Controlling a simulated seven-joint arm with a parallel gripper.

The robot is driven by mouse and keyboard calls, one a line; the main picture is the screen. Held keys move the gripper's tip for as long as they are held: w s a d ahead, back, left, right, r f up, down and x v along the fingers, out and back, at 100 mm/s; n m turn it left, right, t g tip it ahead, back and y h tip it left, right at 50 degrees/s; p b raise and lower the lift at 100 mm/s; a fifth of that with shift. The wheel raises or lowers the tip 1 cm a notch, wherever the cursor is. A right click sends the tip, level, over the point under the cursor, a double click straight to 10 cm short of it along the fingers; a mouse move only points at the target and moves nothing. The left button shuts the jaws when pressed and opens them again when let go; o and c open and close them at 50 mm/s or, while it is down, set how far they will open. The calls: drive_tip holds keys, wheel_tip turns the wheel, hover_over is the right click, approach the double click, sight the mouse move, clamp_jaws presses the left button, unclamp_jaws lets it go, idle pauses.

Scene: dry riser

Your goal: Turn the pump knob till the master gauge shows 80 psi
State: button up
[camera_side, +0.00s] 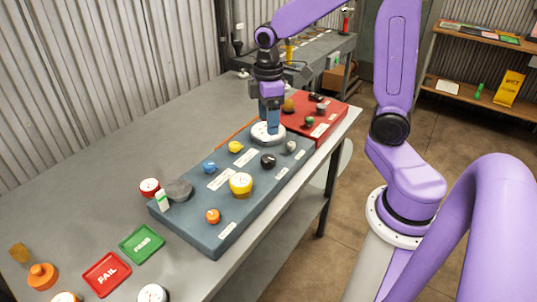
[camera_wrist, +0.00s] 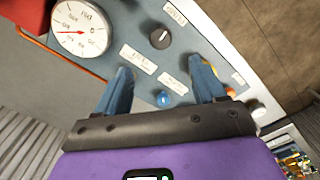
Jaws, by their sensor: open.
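My gripper (camera_side: 270,122) is open and empty. In the side view its fingers point down and overlap the large white gauge (camera_side: 266,134) at the panel's far end; their height above it is unclear. In the wrist view (camera_wrist: 163,76) the fingers are spread, with a blue knob (camera_wrist: 163,99) showing between them. The large gauge (camera_wrist: 82,28) has a white dial and a red needle pointing left; its figures are too blurred to read. A black knob (camera_wrist: 160,38) with a pale pointer line lies beyond the fingertips.
The blue-grey panel (camera_side: 190,212) also carries a yellow knob (camera_side: 235,147), a yellow-rimmed gauge (camera_side: 241,184) and an orange knob (camera_side: 213,216). A red panel (camera_side: 329,128) lies behind it. Green PASS (camera_side: 142,244) and red FAIL (camera_side: 107,275) cards lie in front.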

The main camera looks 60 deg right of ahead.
sight(268, 158)
wheel_tip(268, 158, down, 12)
drive_tip(key=shift+f, duration=0.1)
idle(0.4)
drive_tip(key=c, duration=1.1)
drive_tip(key=shift+o, duration=0.2)
drive_tip(key=m, duration=0.5)
drive_tip(key=o, duration=1.1)
drive_tip(key=shift+c, duration=0.2)
